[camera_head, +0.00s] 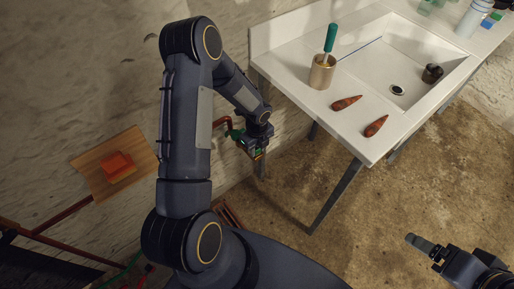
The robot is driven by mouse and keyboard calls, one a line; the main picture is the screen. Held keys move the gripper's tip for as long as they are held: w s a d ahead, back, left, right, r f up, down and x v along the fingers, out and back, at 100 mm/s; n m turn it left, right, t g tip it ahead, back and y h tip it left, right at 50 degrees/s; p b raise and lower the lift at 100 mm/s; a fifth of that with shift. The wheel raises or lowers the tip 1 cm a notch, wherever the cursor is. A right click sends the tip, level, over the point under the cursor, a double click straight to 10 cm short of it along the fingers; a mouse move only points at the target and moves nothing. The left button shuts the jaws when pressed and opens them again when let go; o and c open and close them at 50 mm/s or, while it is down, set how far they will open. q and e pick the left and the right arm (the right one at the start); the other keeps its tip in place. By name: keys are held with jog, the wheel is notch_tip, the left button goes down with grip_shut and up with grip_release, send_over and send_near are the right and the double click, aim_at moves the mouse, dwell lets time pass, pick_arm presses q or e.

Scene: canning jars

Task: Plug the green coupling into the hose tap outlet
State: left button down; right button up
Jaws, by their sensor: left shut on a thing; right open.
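My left gripper (255,150) is beside the wall, left of the sink's leg, at the end of my raised arm. It is shut on the small green coupling (257,153), which is mostly hidden by the fingers. A red pipe (228,121), seemingly part of the hose tap, shows just left of the gripper. The tap outlet is hidden behind my gripper and arm, so I cannot tell whether the coupling touches it. My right gripper (424,245) is open and empty over the floor at the lower right.
A white sink counter (345,128) fills the upper right. It carries a brass cup (322,72) with a green-handled tool and two reddish pointed things (347,103). The floor between my grippers is clear.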

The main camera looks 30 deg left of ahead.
pick_arm(q)
jog(key=shift+f+b, duration=0.45)
dwell(0.3)
jog(key=shift+r+p, duration=0.3)
jog(key=shift+r, duration=0.15)
jog(key=shift+b, duration=0.3)
dwell(1.6)
jog(key=shift+f+b, duration=0.45)
jog(key=shift+f, duration=0.05)
jog(key=shift+r, duration=0.25)
dwell(0.3)
jog(key=shift+r+p, duration=0.25)
jog(key=shift+p, duration=0.1)
dwell(1.7)
jog(key=shift+f+b, duration=0.5)
jog(key=shift+b, duration=0.15)
